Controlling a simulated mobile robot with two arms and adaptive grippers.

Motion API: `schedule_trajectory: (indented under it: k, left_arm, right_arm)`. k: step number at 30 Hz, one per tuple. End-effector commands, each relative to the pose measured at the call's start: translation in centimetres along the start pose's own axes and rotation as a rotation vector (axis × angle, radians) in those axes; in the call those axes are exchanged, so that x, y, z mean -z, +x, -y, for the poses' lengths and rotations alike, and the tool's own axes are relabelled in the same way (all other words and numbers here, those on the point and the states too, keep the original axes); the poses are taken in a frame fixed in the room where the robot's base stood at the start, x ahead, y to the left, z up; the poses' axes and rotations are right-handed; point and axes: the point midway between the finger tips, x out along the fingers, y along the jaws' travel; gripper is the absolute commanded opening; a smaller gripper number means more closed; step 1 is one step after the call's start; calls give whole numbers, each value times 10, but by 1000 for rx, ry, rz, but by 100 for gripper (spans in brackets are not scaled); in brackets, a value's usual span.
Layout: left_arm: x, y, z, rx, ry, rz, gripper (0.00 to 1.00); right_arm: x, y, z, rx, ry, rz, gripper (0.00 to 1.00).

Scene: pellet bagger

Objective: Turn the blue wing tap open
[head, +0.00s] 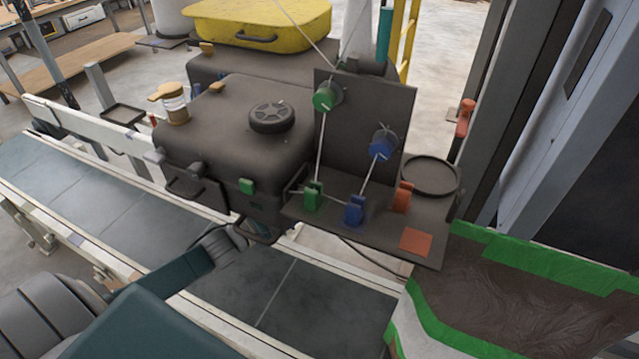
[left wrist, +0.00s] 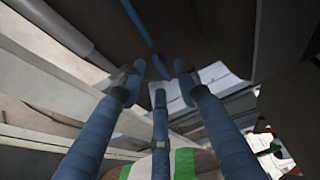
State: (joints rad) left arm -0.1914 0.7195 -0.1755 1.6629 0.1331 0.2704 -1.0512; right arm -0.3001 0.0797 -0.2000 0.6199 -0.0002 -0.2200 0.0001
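On the dark upright panel of the machine I see a blue round fitting (head: 383,140) on the right. A blue upright piece (head: 354,210) stands on the shelf below it, joined by a thin pale rod. I cannot tell which of these is the wing tap. In the left wrist view my left gripper (left wrist: 158,85) has its blue fingers spread with nothing between them. A small dark blue piece (left wrist: 161,67) shows beyond the fingertips; I cannot tell what it is. In the head view my left arm reaches to the machine's lower front, its fingertips not clear. My right gripper is not in view.
A green round fitting (head: 326,96), green upright piece (head: 313,196) and orange upright piece (head: 402,197) are close to the blue ones. A dark rounded housing (head: 235,130) stands left of the panel. A conveyor belt (head: 300,300) runs below.

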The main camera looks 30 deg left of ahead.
Motion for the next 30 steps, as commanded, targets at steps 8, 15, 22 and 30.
schedule_trajectory:
  k: [8,15,22,30]
  left_arm:
    - [0,16,0,0,-2,0,32]
    - [0,16,0,-1,-1,0,28]
    - [0,16,0,-1,-1,0,0]
    - [1,16,-2,7,-20,0,0]
  right_arm:
    - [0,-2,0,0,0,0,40]
    - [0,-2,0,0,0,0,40]
    - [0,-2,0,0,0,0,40]
    - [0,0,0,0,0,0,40]
